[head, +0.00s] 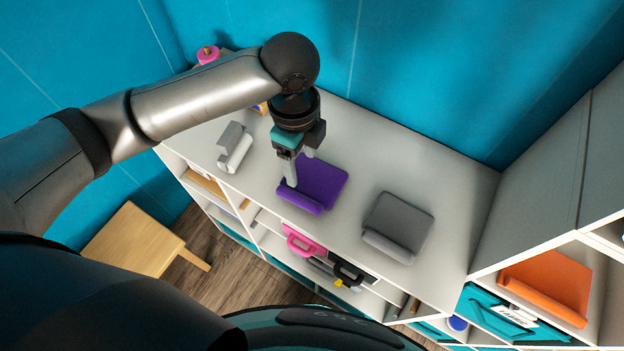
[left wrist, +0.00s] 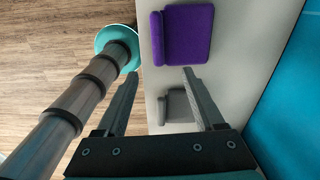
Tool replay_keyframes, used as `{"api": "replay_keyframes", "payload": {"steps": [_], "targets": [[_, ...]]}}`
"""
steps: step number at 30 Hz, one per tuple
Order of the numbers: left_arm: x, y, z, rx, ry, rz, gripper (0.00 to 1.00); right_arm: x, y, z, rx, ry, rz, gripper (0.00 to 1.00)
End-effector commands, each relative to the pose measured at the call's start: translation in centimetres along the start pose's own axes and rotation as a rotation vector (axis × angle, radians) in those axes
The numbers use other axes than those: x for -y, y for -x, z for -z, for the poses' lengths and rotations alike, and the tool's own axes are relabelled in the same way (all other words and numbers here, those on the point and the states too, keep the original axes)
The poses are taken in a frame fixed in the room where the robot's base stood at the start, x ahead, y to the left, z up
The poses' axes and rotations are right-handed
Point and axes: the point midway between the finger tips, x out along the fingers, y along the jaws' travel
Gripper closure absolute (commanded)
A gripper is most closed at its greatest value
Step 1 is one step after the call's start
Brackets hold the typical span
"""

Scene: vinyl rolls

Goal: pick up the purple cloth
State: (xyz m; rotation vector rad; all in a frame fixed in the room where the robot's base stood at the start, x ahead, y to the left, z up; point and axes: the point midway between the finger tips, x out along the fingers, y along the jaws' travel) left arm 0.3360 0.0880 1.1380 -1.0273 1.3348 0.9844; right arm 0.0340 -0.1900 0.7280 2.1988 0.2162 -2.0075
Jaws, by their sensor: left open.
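The purple cloth (head: 318,185) lies on the white shelf top, flat with a rolled edge along its front side. It also shows in the left wrist view (left wrist: 188,35), beyond the fingertips. My left gripper (head: 299,184) points down over the cloth's left part in the head view, and its fingers cover some of it. In the left wrist view the fingers (left wrist: 161,72) are spread apart with nothing between their tips. I cannot tell how far the fingertips are above the cloth. My right gripper is not in view.
A grey cloth (head: 398,226) lies right of the purple one on the white shelf top (head: 440,180). A white and grey roll (head: 234,148) lies to the left. A pink roll (head: 208,54) stands at the back. A wooden stool (head: 132,243) stands on the floor. Blue walls rise behind.

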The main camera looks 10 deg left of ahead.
Motion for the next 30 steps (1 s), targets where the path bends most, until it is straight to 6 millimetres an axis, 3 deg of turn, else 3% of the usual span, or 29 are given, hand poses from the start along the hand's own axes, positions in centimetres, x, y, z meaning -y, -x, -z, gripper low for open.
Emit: {"api": "replay_keyframes", "payload": {"steps": [5, 15, 26, 30], "targets": [[-0.1, -0.4, -0.8, 0.023, -0.028, -0.021, 0.30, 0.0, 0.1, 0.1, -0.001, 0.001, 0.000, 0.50], [-0.3, -7.2, -0.9, 0.023, -0.026, -0.021, 0.30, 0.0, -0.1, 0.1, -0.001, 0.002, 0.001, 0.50], [-0.3, -10.4, -1.0, 0.022, -0.026, -0.019, 0.30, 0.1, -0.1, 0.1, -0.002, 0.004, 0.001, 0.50], [-0.5, -12.3, -1.1, 0.023, -0.026, -0.020, 0.30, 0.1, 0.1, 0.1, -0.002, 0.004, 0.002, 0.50]]}}
